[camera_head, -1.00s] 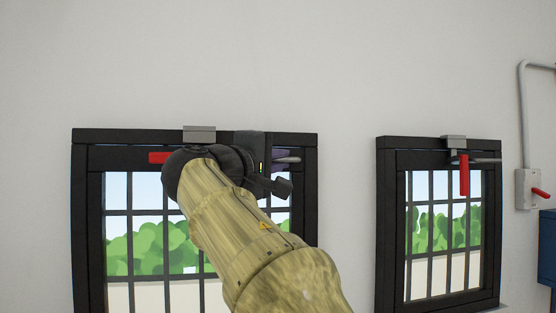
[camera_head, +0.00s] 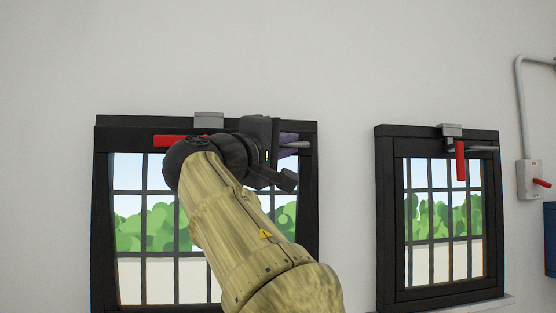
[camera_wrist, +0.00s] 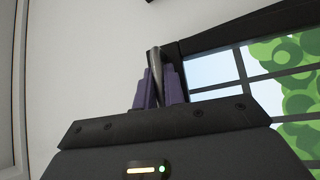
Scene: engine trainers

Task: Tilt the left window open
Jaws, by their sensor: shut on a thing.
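The left window (camera_head: 101,220) has a black frame with barred panes. Its red handle (camera_head: 172,141) lies horizontal below a grey block at the top. My gripper (camera_head: 292,147) is at the sash's upper right, with purple fingers shut on a thin grey bar. The wrist view shows the grey bar (camera_wrist: 154,65) pinched between the fingers. The sash's left side looks slightly slanted against the outer frame, as if its top leans out a little; the amount is hard to tell. My wrist and forearm hide part of the window's middle.
A right window (camera_head: 388,230) has its red handle (camera_head: 460,160) hanging vertical. Farther right are a wall switch box (camera_head: 529,175) with a red lever, a grey pipe and a blue box edge (camera_head: 550,240). The wall above the windows is bare.

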